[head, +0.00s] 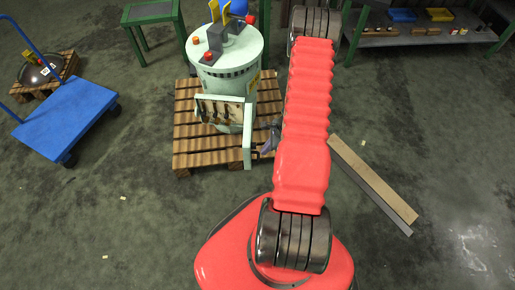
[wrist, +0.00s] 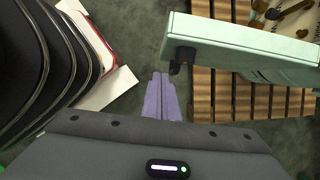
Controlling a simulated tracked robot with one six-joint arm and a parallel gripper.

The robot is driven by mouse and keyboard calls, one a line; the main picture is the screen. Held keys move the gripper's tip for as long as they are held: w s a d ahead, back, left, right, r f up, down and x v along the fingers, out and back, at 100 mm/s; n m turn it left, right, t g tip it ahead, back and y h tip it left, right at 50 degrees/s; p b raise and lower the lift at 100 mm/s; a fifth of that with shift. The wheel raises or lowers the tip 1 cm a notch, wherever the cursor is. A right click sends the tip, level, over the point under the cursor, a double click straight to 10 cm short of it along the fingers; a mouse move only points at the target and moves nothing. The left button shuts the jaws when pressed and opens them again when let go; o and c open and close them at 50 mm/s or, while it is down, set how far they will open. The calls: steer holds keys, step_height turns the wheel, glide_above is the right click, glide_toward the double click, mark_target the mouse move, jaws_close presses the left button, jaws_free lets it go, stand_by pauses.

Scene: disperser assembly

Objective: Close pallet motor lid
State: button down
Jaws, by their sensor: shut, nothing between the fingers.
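The pale green motor (head: 228,60) stands upright on a wooden pallet (head: 187,140). The terminal box on its front is open, with brown and metal parts inside (head: 222,112). Its lid (head: 247,148) stands swung out at the box's right side. In the wrist view the lid (wrist: 240,42) runs from upper middle to the right edge, with a dark catch near its left end. My gripper (wrist: 160,78) is shut and empty, its purple fingers left of and apart from the lid's end. In the head view my gripper (head: 269,142) is small, right of the lid and partly hidden by my arm.
A blue cart (head: 68,115) stands at the left, near a small pallet with a dome. Planks (head: 375,180) lie on the floor at the right. A shelf with bins (head: 420,35) and green tables are at the back. The floor in front of the pallet is clear.

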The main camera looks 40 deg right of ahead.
mark_target(248, 137)
steer(key=w+a, duration=0.2)
steer(key=a, duration=0.1)
steer(key=shift+w, duration=0.4)
steer(key=shift+w, duration=0.1)
